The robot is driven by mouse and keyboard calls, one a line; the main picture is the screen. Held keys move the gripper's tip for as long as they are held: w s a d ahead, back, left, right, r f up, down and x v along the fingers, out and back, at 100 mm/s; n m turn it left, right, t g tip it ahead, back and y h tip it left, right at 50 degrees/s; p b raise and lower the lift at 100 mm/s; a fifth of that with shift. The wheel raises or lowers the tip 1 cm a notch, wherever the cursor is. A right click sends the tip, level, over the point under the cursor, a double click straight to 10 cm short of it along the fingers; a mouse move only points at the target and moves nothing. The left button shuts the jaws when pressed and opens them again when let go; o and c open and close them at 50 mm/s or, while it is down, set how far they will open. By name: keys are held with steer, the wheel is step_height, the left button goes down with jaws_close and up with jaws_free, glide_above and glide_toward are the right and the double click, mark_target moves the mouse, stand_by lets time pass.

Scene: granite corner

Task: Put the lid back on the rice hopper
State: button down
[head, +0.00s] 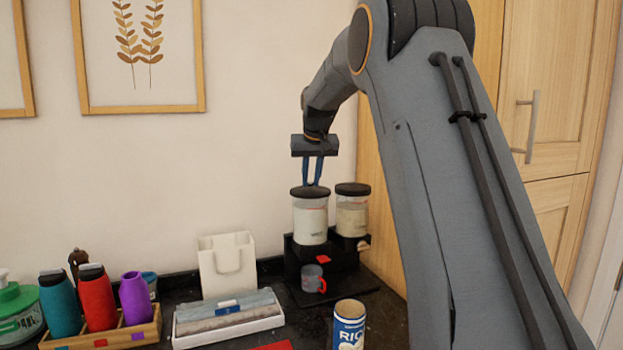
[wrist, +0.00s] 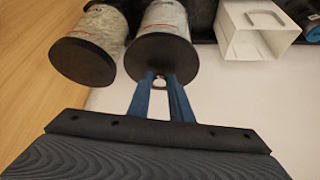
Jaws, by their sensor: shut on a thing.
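Two clear hoppers with pale contents stand side by side on a black stand; their labels are too small to read. The left hopper (head: 310,222) has a round dark lid (head: 309,192) at its mouth. In the wrist view this lid (wrist: 160,52) also covers the hopper's end; I cannot tell whether it is fully seated. My gripper (head: 313,184) points down from above, its blue fingers shut on the lid's small knob. The fingertips also show in the wrist view (wrist: 160,82). The right hopper (head: 351,217) wears its own dark lid (head: 353,189).
The black stand (head: 290,262) holds a grey cup (head: 312,278) below the hoppers. A blue can marked "RIC" (head: 348,325) stands in front. A wooden cabinet (head: 560,100) is at right.

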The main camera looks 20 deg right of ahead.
stand_by(0.4)
steer(key=c, duration=1)
jaws_free()
steer(key=shift+c, duration=0.2)
steer(key=shift+r, duration=0.15)
step_height(320, 180, up, 7)
steer(key=p, duration=0.5)
steer(key=shift+p, duration=0.4)
steer(key=shift+f, duration=0.2)
jaws_close()
